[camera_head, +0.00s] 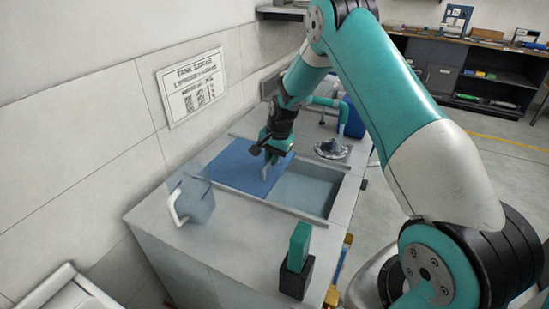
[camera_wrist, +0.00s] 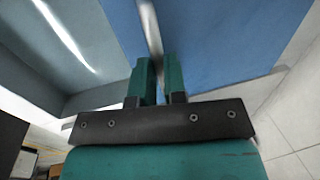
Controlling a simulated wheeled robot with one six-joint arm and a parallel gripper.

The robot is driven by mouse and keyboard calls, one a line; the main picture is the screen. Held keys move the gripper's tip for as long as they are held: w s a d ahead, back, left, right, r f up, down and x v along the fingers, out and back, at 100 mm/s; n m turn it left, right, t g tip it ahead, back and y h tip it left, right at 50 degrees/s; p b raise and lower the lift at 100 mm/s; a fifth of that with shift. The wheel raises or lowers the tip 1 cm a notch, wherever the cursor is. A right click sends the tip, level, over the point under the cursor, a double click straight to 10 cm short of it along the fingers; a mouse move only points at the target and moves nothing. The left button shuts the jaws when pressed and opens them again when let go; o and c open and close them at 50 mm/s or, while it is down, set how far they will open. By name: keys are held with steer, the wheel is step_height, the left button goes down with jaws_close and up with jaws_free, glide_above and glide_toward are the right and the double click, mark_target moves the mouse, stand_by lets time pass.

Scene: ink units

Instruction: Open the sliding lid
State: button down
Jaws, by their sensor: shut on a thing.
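The sliding lid is a flat blue panel (camera_head: 238,168) in the counter top in the head view. It lies left of an open grey-blue basin (camera_head: 305,190) and covers part of the opening. The lid also fills the upper right of the wrist view (camera_wrist: 230,40). My gripper (camera_head: 267,168) is above the lid near its right edge. In the wrist view, the two teal fingers (camera_wrist: 160,75) are shut on a thin pale handle (camera_wrist: 150,25) at the lid's edge. The lower part of the handle is hidden by the fingers.
A clear jug with a white handle (camera_head: 192,200) stands on the counter's near left. A teal block in a black holder (camera_head: 297,258) stands at the near right corner. A drain fitting (camera_head: 331,149) and a blue container (camera_head: 353,120) are behind the basin. A wall rises along the left.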

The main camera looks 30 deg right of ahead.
steer(key=shift+w+d+r, duration=0.1)
steer(key=shift+w+d, duration=0.05)
steer(key=c, duration=1.2)
jaws_free()
steer(key=shift+o, duration=0.2)
step_height(320, 180, up, 17)
steer(key=s+d+b, duration=0.1)
steer(key=s+b, duration=0.1)
steer(key=s, duration=0.1)
steer(key=shift+d, duration=0.25)
